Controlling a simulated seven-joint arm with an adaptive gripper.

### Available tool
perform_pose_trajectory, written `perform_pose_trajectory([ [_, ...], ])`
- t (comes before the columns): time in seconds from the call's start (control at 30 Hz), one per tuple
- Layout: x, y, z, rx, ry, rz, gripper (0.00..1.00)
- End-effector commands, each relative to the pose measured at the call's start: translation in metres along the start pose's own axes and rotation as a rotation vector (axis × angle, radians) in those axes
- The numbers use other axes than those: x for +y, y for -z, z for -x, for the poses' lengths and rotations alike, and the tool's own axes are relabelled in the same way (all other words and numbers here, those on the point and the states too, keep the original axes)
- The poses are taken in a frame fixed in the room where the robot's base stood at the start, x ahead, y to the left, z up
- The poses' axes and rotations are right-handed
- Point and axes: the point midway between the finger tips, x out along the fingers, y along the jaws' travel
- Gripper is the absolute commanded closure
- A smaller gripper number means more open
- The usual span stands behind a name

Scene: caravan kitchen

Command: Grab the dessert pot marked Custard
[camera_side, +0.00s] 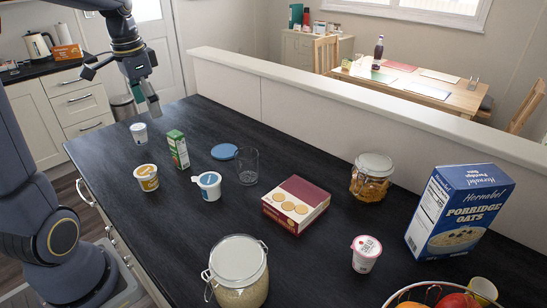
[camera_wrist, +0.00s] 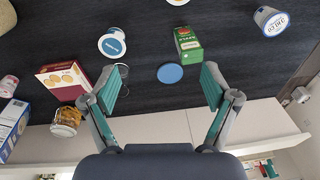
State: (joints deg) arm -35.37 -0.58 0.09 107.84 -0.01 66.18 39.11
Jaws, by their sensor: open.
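Several dessert pots stand on the dark counter; their lettering is too small for me to read surely, so I cannot confirm which is Custard. A pot with a yellow-orange label (camera_side: 147,178) stands at the near left; only its pale edge shows at the top of the wrist view (camera_wrist: 177,2). A blue-labelled pot (camera_side: 209,187) is right of it, also in the wrist view (camera_wrist: 112,43). A white pot (camera_side: 139,133) stands farther back, and a pink one (camera_side: 366,254) far right. My gripper (camera_side: 150,97) is open and empty above the counter's far left; its fingers show spread (camera_wrist: 163,82).
A green carton (camera_side: 178,149) stands between the white, yellow and blue pots. A blue disc (camera_side: 224,152), a glass (camera_side: 247,168), a biscuit box (camera_side: 296,205), jars (camera_side: 371,178), an oats box (camera_side: 459,212) and a fruit bowl (camera_side: 398,297) stand rightward. A raised ledge (camera_side: 330,108) borders the counter.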

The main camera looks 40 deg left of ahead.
Motion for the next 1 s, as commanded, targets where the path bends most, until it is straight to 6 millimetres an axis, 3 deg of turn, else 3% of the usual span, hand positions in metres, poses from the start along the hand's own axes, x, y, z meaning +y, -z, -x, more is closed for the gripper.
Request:
perform_pose_trajectory([
  [0.03,-0.023,-0.009,-0.015,-0.035,-0.020,0.066,0.14],
  [0.1,-0.044,-0.021,-0.030,-0.067,-0.042,0.133,0.14],
  [0.2,-0.056,-0.036,-0.044,-0.096,-0.064,0.186,0.14],
  [0.37,-0.057,-0.043,-0.062,-0.101,-0.067,0.202,0.14],
  [0.7,-0.050,-0.049,-0.139,-0.101,-0.067,0.199,0.14],
  [1.0,-0.046,-0.052,-0.166,-0.098,-0.065,0.200,0.14],
])
